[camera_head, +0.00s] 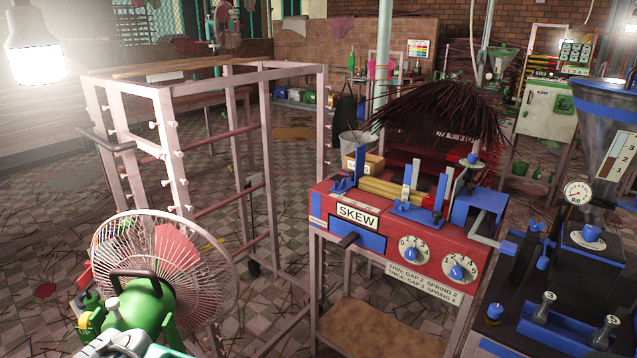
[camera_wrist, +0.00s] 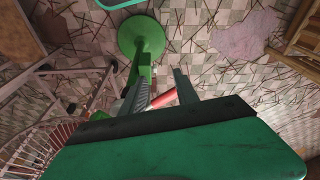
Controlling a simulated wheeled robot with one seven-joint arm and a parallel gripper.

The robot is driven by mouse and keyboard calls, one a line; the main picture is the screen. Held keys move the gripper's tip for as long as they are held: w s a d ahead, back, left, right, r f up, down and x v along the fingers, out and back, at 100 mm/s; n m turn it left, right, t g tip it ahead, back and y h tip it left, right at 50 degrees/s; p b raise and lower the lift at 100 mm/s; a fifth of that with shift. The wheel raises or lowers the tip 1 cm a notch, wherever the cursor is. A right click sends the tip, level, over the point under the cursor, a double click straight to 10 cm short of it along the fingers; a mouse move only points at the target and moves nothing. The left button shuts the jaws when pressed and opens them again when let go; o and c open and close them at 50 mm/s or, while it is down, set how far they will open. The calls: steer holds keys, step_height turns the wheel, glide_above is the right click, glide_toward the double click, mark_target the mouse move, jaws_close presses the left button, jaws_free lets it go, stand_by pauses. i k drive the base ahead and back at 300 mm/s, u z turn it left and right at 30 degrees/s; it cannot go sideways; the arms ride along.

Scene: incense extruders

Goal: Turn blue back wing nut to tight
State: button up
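The black extruder (camera_head: 560,295) with a metal hopper (camera_head: 597,128) stands at the right edge of the head view. A blue knob-like piece (camera_head: 591,232), perhaps a wing nut, sits on its upper block below the gauge. Another small blue piece (camera_head: 495,312) is at its front left, and blue parts stand along its left side. I cannot tell which one is the back wing nut, nor how tight any is. My gripper (camera_wrist: 162,88) is open in the wrist view, its two dark fingers apart with nothing held. No blue nut shows there.
The red SKEW machine (camera_head: 357,215) with two dials stands left of the extruder. A pink rack (camera_head: 166,150) and a caged fan (camera_head: 165,255) with a green body are at the left. A green stand (camera_wrist: 142,40) shows in the wrist view.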

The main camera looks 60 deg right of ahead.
mark_target(337, 186)
steer(key=k, duration=0.4)
steer(key=z, duration=0.7)
